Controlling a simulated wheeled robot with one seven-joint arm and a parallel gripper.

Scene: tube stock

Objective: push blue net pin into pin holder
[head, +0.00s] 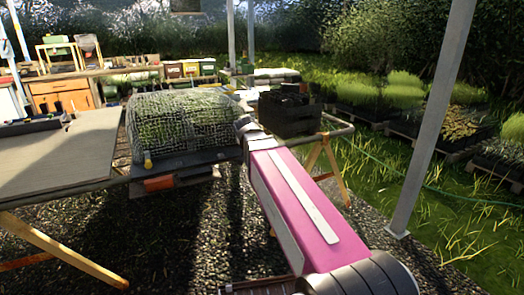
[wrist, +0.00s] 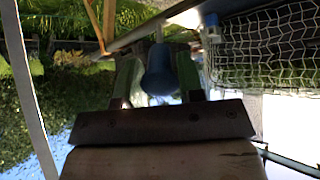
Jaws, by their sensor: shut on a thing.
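A blue net pin (wrist: 158,72) with a rounded end stands between the two fingers of my gripper (wrist: 158,82) in the wrist view; the fingers are shut on it. In the head view my pink arm reaches to the right end of the net-covered tray of plants (head: 180,122). My wrist hides the fingers and the blue pin there. The net (wrist: 265,45) also shows at the upper right of the wrist view, beside the pin. I cannot make out the pin holder for certain; the pin's far end is unclear. A yellow pin-like piece (head: 148,160) stands at the net's front left corner.
A dark crate (head: 290,114) stands just right of my wrist. A grey board (head: 60,150) covers the bench at left. An orange item (head: 159,184) sits below the net's front edge. A white post (head: 435,115) rises at right.

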